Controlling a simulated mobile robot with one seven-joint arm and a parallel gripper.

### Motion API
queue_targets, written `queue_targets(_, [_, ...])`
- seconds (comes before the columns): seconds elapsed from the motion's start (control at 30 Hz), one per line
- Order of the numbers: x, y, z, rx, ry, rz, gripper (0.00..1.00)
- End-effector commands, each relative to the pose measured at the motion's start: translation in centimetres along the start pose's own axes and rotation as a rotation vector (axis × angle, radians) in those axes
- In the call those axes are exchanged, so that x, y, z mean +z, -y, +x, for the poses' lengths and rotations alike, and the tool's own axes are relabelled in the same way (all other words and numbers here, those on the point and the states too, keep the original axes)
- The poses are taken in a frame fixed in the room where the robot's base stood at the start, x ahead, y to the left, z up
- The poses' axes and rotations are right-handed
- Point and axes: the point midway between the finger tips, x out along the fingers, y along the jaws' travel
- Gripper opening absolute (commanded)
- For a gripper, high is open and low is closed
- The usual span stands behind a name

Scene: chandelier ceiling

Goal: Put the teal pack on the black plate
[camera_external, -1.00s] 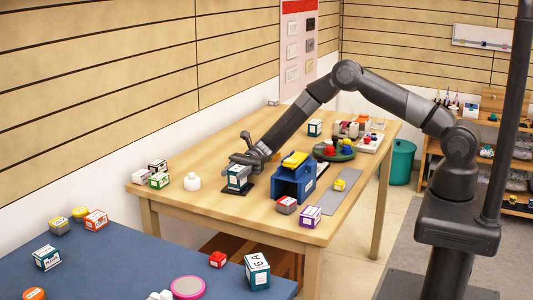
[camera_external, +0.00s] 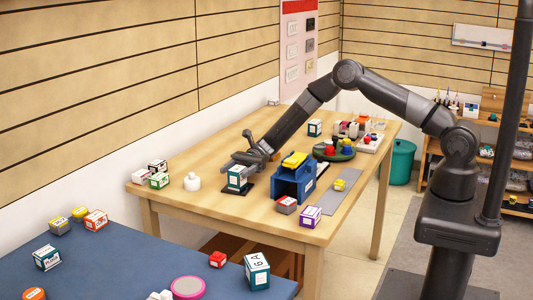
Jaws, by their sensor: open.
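The teal pack (camera_external: 237,177), a small box with a white label and a pale top, stands upright on the black plate (camera_external: 250,190). The plate is a thin dark slab flat on the wooden table; its dark edges show on both sides of the pack. My gripper (camera_external: 243,152) is open just above and behind the pack, with one finger raised and the other low near the pack's top. Nothing shows between the fingers. I cannot tell whether the low finger touches the pack.
A blue holder (camera_external: 294,182) with a yellow top stands right of the plate. A round green tray (camera_external: 334,153) lies farther back. Bare wood lies in front of the plate.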

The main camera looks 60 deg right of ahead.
Motion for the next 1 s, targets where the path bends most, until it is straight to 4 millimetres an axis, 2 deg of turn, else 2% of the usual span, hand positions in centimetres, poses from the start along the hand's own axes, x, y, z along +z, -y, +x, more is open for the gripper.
queue_targets(0.3, [0.0,0.1,-7.0,-0.003,-0.001,-0.001,0.61])
queue_targets(0.5, [0.0,0.0,-9.8,-0.002,0.0,-0.001,0.61])
queue_targets(0.63, [0.0,0.0,-10.6,-0.001,0.0,-0.001,0.61])
queue_targets(0.83, [0.4,-0.2,-10.6,0.007,-0.012,-0.01,0.61])
queue_targets(1.0, [3.0,-1.6,-10.1,0.054,-0.096,-0.082,0.61])
